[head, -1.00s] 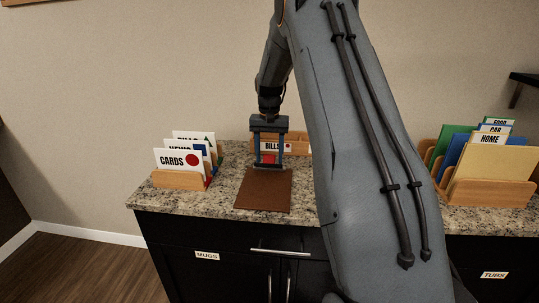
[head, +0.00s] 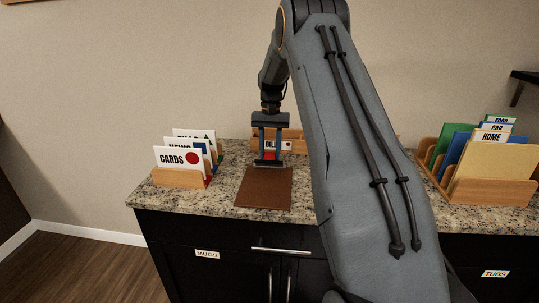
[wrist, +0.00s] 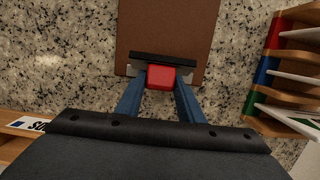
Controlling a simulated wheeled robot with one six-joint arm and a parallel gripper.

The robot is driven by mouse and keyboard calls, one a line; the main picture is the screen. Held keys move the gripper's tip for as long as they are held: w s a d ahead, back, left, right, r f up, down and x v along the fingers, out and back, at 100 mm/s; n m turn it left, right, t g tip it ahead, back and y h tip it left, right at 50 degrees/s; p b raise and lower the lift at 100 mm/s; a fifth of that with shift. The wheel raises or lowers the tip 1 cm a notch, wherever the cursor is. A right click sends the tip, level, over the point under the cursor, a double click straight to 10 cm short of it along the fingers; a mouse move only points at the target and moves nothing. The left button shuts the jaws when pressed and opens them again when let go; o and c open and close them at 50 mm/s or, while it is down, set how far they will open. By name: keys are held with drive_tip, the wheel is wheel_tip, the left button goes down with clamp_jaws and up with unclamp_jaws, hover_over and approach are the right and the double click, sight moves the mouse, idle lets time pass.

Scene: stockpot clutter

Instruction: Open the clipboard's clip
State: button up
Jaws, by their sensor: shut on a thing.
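The clipboard is a brown board (head: 263,188) lying flat on the granite counter. Its clip has a dark bar (wrist: 163,59) across the board's end, with a red tab (wrist: 162,76) beside it. My gripper (head: 270,161) points down at the clip end. In the wrist view its two blue fingers stand on either side of the red tab, shut on it. The clip's jaw line against the board is too small to judge, so I cannot tell whether it is raised.
A wooden sorter with cards (head: 180,178) stands left of the clipboard. A third sorter with folders (head: 490,190) is at the right. The counter's front edge is close to the board.

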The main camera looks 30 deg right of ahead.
idle(0.3)
drive_tip(key=o, duration=1.1)
drive_tip(key=shift+c, duration=0.2)
wheel_tip(320, 180, up, 8)
drive_tip(key=w+b, duration=0.1)
drive_tip(key=b, duration=0.1)
drive_tip(key=shift+d+f, duration=0.15)
drive_tip(key=shift+d, duration=0.25)
drive_tip(key=s+a+f+n, duration=0.3)
drive_tip(key=s+a, duration=1.1)
drive_tip(key=s+a+f+n+t, duration=0.1)
drive_tip(key=s+a+f+n, duration=0.1)
drive_tip(key=s, duration=0.8)
drive_tip(key=s+a+f+n+t+h, duration=0.1)
drive_tip(key=s+a+f, duration=0.3)
drive_tip(key=s, duration=0.6)
drive_tip(key=shift+s+a+n, duration=0.3)
drive_tip(key=shift+a+n, duration=0.1)
drive_tip(key=shift+a, duration=0.3)
